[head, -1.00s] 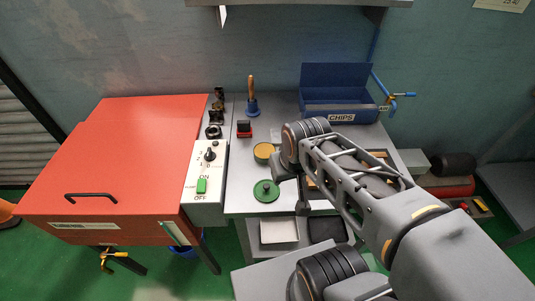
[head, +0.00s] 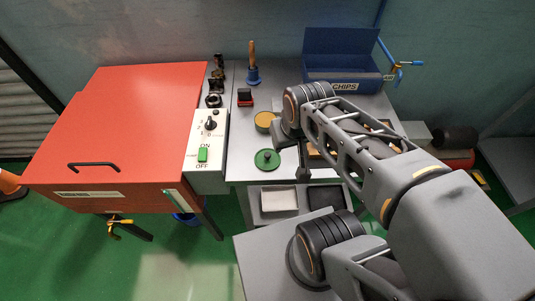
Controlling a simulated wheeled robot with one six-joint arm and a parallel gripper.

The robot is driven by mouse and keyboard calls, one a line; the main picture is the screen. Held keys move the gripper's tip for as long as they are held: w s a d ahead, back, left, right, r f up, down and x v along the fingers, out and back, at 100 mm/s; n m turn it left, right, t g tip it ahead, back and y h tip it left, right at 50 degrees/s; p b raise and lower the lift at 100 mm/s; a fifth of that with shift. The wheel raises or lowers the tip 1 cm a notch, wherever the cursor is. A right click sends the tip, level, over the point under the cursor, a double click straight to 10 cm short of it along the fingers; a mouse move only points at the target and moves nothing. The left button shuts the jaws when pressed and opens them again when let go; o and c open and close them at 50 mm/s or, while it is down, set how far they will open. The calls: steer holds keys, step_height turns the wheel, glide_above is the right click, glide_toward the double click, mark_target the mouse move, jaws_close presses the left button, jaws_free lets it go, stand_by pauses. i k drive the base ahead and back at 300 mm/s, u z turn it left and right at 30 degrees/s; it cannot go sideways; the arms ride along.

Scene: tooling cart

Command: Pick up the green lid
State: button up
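The green lid (head: 267,160) is a round disc with a small dark knob on top. It lies flat on the grey cart top, near the front edge and right of the control panel. My gripper (head: 304,172) points down just right of the lid and stays apart from it in the picture. My arm hides part of the gripper, and its fingers are too small to tell open from shut.
A yellow-topped round tin (head: 264,120) stands behind the lid. A red-and-black block (head: 245,97), a blue bell with a wooden handle (head: 252,72) and a blue CHIPS bin (head: 345,83) stand farther back. An orange-red cabinet (head: 120,130) with a switch panel (head: 207,140) borders the left.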

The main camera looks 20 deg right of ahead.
mark_target(266, 159)
steer(key=z, duration=1.8)
steer(key=k, duration=1.65)
steer(key=u, duration=1.05)
steer(key=i, duration=0.95)
steer(key=u, duration=0.05)
